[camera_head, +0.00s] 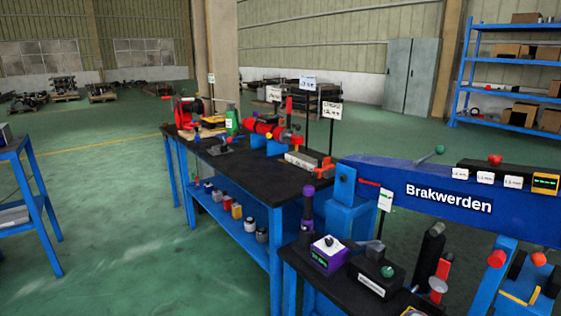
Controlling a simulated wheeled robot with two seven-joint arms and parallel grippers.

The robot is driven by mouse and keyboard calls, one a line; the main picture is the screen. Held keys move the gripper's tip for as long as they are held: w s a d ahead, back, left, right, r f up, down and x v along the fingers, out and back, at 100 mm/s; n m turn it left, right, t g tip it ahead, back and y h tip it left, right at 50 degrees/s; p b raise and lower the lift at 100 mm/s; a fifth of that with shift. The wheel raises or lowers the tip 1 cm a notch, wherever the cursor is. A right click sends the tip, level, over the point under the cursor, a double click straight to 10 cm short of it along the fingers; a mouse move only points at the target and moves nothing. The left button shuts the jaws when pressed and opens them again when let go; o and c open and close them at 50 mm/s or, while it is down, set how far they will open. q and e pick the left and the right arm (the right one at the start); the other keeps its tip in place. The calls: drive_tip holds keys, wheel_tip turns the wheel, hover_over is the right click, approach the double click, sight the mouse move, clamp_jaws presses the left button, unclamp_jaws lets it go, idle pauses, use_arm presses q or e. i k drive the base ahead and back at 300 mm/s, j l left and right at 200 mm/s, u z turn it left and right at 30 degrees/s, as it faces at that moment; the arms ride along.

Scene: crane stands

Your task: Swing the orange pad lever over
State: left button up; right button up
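I cannot pick out the orange pad lever with certainty. On the blue machine at the lower right, labelled Brakwerden (448,198), there are two red-orange round knobs, one at the left (497,258) and one at the right (539,259). A yellow-orange bar (513,298) lies below them. Neither of my grippers is in view.
The long workbench (225,165) has blue legs and a lower shelf with several small cans. A nearer dark bench holds a purple box (328,254) and a black box (376,275). A blue table (30,200) stands at left. Green floor (130,220) between is clear.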

sight(538, 258)
drive_tip(key=z, duration=1.55)
drive_tip(key=i, duration=0.1)
drive_tip(key=j+z, duration=0.05)
